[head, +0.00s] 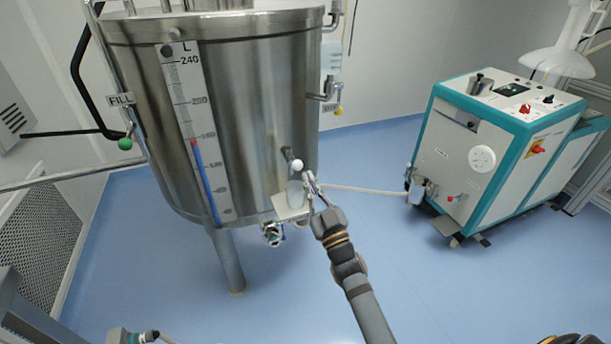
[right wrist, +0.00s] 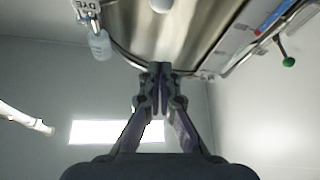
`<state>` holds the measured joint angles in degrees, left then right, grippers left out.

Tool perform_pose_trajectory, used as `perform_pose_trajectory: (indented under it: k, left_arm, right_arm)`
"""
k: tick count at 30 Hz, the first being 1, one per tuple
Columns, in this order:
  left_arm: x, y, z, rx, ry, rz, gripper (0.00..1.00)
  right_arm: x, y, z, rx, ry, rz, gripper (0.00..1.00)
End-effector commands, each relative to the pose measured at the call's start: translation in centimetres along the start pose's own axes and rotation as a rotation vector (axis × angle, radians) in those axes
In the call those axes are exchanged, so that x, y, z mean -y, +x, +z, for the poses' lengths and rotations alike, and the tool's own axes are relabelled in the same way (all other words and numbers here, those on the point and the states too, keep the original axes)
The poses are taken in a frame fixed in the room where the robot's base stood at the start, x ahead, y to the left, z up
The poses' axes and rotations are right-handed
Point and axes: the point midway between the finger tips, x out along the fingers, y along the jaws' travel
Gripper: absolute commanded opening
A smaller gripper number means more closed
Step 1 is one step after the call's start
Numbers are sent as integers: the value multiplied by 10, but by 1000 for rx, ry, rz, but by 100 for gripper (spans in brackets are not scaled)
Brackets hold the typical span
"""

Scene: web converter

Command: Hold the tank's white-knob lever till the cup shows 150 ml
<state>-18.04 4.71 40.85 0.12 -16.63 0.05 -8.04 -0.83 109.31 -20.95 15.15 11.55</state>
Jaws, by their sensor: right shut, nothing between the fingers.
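The steel tank (head: 240,110) stands at centre left in the head view. Its white-knob lever (head: 297,164) sits low on the tank front. The white knob also shows at the top edge of the right wrist view (right wrist: 160,4). A clear cup (head: 295,192) stands on a small white shelf (head: 289,209) below the knob; its marks and fill level are too small to read. My right gripper (head: 313,186) is shut and empty, just right of the cup and a little below the knob. Its closed fingers show in the right wrist view (right wrist: 160,85). My left gripper is not visible.
A FILL lever with a green knob (head: 124,144) is on the tank's left, and a DYE valve with a yellow knob (head: 339,111) on its right. A hose (head: 365,190) runs to a teal-and-white machine (head: 490,150).

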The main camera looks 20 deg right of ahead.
Motion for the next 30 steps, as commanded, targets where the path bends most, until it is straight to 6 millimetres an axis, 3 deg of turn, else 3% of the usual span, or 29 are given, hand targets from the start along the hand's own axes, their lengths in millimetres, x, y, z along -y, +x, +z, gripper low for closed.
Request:
perform_pose_trajectory:
  k: [12,13,15,19,30]
  left_arm:
    - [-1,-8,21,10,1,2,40]
    - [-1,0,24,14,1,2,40]
    - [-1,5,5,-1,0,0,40]
    - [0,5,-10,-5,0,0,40]
    - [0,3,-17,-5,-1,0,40]
  right_arm:
    - [0,90,-2,-1,-1,1,0]
    - [1,86,8,3,-1,0,0]
    - [1,79,21,3,-1,-1,0]
    - [0,75,32,2,-1,0,0]
    - [0,73,37,0,-1,0,0]
